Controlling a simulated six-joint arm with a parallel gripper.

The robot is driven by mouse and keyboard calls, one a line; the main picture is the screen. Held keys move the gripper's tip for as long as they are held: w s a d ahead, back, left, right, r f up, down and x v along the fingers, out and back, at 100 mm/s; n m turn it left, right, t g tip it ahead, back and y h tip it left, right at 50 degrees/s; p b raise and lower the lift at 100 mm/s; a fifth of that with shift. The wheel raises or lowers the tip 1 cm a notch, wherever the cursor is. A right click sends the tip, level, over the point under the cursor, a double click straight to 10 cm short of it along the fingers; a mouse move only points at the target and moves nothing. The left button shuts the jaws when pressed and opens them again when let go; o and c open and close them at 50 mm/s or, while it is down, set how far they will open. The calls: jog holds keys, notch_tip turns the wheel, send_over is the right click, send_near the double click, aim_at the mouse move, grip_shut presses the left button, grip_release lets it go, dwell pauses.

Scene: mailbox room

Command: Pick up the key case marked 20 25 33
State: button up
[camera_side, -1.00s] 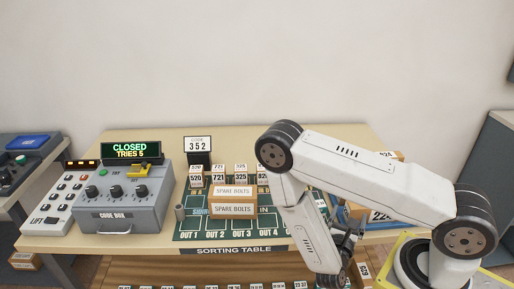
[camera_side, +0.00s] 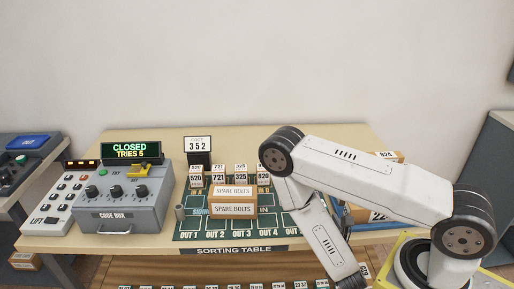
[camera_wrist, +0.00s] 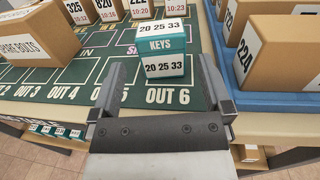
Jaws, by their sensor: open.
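The key case (camera_wrist: 163,48) marked 20 25 33 is a white and teal box with the word KEYS on its teal band. In the wrist view it stands on the green sorting mat (camera_wrist: 60,80), near the OUT 6 label. My gripper (camera_wrist: 160,75) is open in the wrist view, with one finger toward each side of the case. The case lies at or just beyond the fingertips; I cannot tell whether it is between them. Nothing is held.
Spare bolts boxes (camera_side: 233,210) stand on the mat, with several numbered boxes (camera_wrist: 105,10) behind. A blue tray (camera_wrist: 262,100) with cartons (camera_wrist: 255,58) lies close on the right. The code box (camera_side: 122,198) stands left. Several small labelled cases line a shelf below.

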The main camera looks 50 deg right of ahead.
jog(key=shift+w+d, duration=0.1)
jog(key=shift+w, duration=0.05)
jog(key=shift+x, duration=1.15)
jog(key=shift+x, duration=2.6)
jog(key=c, duration=1.2)
jog(key=shift+r, duration=0.15)
jog(key=shift+r, duration=4.9)
